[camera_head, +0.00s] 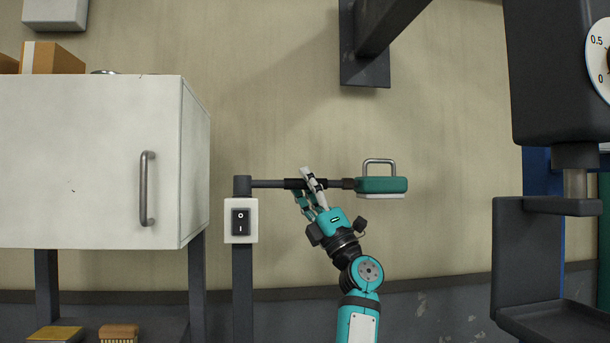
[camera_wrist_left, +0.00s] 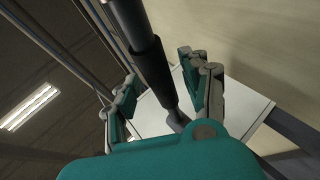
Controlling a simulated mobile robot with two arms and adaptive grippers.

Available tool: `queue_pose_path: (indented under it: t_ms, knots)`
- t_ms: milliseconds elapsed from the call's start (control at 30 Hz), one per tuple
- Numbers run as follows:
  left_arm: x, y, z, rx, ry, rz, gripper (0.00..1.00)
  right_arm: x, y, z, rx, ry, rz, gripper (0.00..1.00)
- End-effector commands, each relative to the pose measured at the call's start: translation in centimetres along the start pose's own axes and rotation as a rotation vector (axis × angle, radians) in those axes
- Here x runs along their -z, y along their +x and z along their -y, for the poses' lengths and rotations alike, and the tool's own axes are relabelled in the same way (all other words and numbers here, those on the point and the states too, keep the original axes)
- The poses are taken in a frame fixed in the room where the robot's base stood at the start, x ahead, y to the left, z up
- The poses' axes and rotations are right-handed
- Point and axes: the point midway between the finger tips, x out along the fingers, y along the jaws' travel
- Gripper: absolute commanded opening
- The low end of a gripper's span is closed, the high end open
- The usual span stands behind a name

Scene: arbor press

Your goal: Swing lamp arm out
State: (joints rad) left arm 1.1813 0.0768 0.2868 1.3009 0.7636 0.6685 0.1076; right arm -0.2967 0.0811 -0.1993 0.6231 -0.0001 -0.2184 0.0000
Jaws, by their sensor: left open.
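The lamp arm (camera_head: 268,184) is a thin grey bar running level from a dark post (camera_head: 243,270) to the lamp head (camera_head: 381,185). The head is teal with a grey loop handle on top and a white underside. A black sleeve (camera_head: 291,184) covers the middle of the bar. My left gripper (camera_head: 306,184) is at this sleeve, reaching up from below. In the left wrist view the sleeve (camera_wrist_left: 147,62) passes between the spread fingers of my left gripper (camera_wrist_left: 160,82). The fingers look apart from it. My right gripper is not in view.
A white cabinet (camera_head: 85,165) with a grey handle stands at the left. A rocker switch (camera_head: 240,221) is on the post. The dark press (camera_head: 555,75) stands at the right. A dark wall bracket (camera_head: 364,60) is above. The wall around the lamp head is clear.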

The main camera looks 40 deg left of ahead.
Motion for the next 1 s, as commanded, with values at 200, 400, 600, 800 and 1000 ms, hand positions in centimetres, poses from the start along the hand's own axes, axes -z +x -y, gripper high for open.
queue_pose_path:
  t_ms: [200, 400, 600, 800, 1000]
  knots:
    - [-0.01, 0.65, 0.07, 0.001, 0.0, 0.001, 0.47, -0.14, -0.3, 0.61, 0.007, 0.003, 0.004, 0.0]
    - [0.0, 0.62, 0.06, 0.001, 0.0, 0.001, 0.43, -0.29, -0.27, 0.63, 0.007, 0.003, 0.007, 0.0]
    - [0.0, 0.61, 0.04, 0.001, 0.0, 0.001, 0.17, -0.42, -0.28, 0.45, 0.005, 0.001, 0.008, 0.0]
    - [0.0, 0.6, 0.04, 0.001, 0.0, 0.001, 0.0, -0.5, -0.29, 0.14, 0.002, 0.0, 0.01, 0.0]
    - [-0.01, 0.6, 0.04, 0.0, 0.001, 0.001, 0.0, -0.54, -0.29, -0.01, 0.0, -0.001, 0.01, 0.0]
